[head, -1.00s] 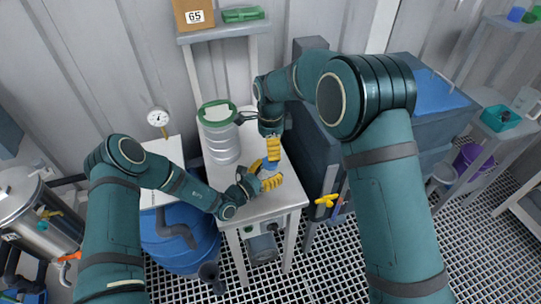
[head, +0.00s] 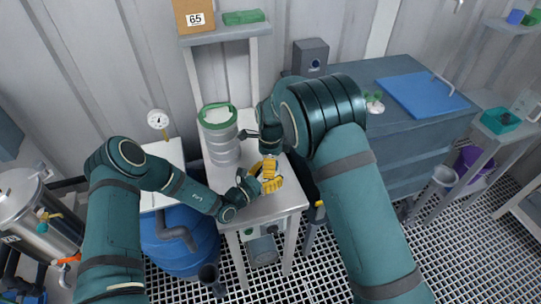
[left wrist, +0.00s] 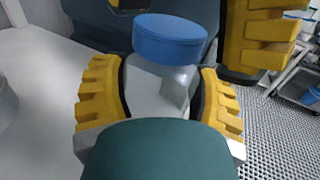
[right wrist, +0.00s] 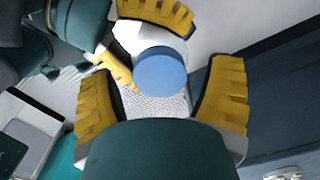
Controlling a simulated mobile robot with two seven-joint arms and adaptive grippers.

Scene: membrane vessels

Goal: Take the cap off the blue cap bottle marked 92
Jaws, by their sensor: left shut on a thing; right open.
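The bottle (left wrist: 160,85) is pale and translucent with a round blue cap (left wrist: 171,38) on top; no number on it is readable. My left gripper (left wrist: 160,100) is shut around the bottle's body below the cap, over the small table; it also shows in the head view (head: 262,184). My right gripper (right wrist: 162,100) is open, close to the cap. In the right wrist view the blue cap (right wrist: 160,72) lies between its spread fingers, with a gap on each side. In the head view the right gripper (head: 270,168) and left fingers hide the bottle.
A ribbed clear vessel with a green rim (head: 222,142) stands on the table (head: 262,208), behind my grippers. A shelf (head: 226,33) above holds a box marked 65 (head: 194,15). A dark cabinet (head: 385,125) with a blue board (head: 424,94) stands to the right.

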